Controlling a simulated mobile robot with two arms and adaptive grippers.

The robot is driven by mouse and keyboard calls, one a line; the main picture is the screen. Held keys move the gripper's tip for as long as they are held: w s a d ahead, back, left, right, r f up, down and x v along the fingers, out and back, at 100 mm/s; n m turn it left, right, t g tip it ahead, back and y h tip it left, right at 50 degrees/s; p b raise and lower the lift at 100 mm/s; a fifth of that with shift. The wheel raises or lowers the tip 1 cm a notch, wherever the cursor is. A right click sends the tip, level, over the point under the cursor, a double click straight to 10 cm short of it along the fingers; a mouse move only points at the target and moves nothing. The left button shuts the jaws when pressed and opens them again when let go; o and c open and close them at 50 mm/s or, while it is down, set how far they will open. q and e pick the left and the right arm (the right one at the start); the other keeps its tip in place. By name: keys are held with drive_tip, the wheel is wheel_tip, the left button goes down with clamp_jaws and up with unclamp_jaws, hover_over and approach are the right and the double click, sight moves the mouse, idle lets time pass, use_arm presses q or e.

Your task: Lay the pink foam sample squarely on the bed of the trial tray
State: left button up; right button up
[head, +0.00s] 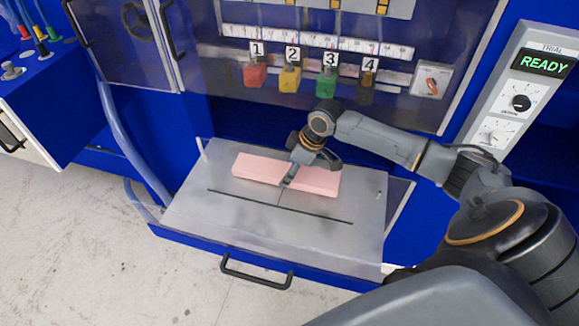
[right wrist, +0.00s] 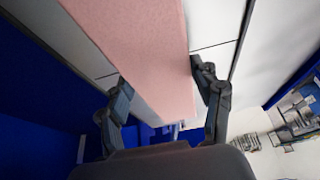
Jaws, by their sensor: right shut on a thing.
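The pink foam sample (head: 258,168) is a long flat block over the rear half of the grey trial tray (head: 195,212). Its long side runs roughly parallel to the dark line across the tray. I cannot tell whether it rests on the bed or hangs just above it. My right gripper (head: 288,182) is shut on the foam near its middle, which the fingers partly hide. In the right wrist view the foam (right wrist: 145,50) passes between the two fingers (right wrist: 166,97). My left gripper is not in view.
The tray sticks out from a blue machine, with a dark handle (head: 256,276) at its front. Behind it, numbered coloured blocks, including a red one (head: 255,75), sit behind a clear panel. A trial panel (head: 544,63) reads READY. The front half of the tray is clear.

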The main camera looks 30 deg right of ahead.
drive_tip(key=shift+f, duration=0.15)
drive_tip(key=o, duration=0.7)
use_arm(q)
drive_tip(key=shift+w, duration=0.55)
use_arm(e)
drive_tip(key=shift+o, duration=1)
use_arm(q)
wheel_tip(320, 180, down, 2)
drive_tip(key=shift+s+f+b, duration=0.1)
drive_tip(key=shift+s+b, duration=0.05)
drive_tip(key=shift+b, duration=0.85)
use_arm(e)
drive_tip(key=v, duration=1.2)
